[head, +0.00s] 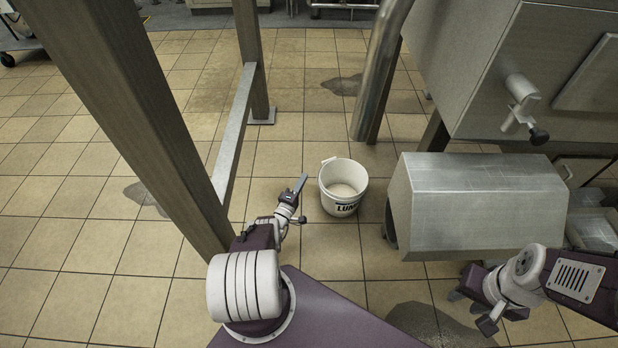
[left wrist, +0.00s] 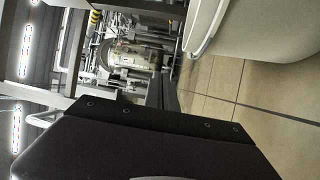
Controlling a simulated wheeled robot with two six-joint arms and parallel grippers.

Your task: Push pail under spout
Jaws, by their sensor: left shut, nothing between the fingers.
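A white pail (head: 345,204) with dark lettering stands upright on the tiled floor, left of the steel machine. Its wall fills the upper right of the left wrist view (left wrist: 250,28). The spout (head: 520,100), a pipe with a dark-knobbed valve, juts from the machine at upper right; the pail is to its left, not beneath it. My left gripper (head: 302,181) is shut and empty, just left of the pail; I cannot tell whether it touches. It also shows in the left wrist view (left wrist: 162,92). My right gripper (head: 487,322) is low at right, its jaw state unclear.
A steel housing (head: 480,205) stands right of the pail, below the spout. A slanted steel pipe (head: 378,75) rises behind the pail. A steel frame post (head: 130,110) and crossbar (head: 233,135) stand left of my left arm. Floor tiles are clear immediately around the pail.

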